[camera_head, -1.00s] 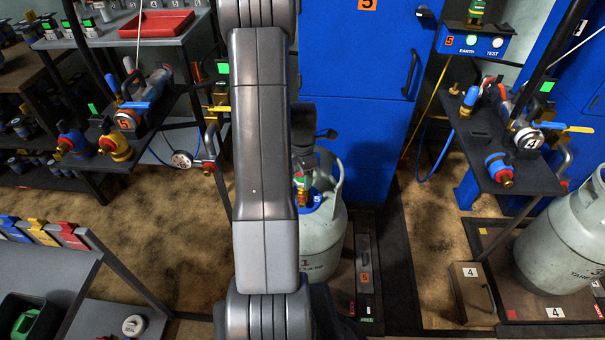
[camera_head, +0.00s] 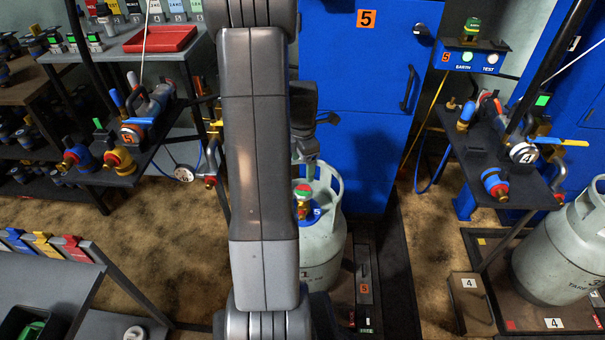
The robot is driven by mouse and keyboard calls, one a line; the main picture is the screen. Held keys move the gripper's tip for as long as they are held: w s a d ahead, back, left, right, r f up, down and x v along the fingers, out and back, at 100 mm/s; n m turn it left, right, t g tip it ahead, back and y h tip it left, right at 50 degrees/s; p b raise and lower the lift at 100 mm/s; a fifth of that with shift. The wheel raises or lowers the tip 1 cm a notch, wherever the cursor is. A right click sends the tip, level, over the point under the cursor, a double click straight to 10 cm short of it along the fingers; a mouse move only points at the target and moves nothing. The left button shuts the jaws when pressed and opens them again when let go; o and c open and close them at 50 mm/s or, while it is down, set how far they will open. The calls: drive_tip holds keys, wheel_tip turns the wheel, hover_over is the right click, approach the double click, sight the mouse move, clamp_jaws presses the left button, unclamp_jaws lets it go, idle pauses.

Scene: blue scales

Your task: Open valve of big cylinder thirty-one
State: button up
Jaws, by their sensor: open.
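A big pale grey-green cylinder (camera_head: 323,254) stands on a scale in the middle, partly hidden behind my arm.
A blue cabinet (camera_head: 358,75) marked 5 stands behind the cylinder. A second big cylinder (camera_head: 562,250) stands on scale 4 at right. Dark shelves with hose fittings flank both sides (camera_head: 500,165). A red tray (camera_head: 160,39) is at back left. Brown floor (camera_head: 190,235) is open at left.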

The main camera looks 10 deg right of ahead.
sight(302, 191)
drive_tip(key=shift+r, duration=1.7)
wheel_tip(302, 191, down, 14)
drive_tip(key=b, duration=0.2)
drive_tip(key=shift+b, duration=0.3)
drive_tip(key=shift+r, duration=0.1)
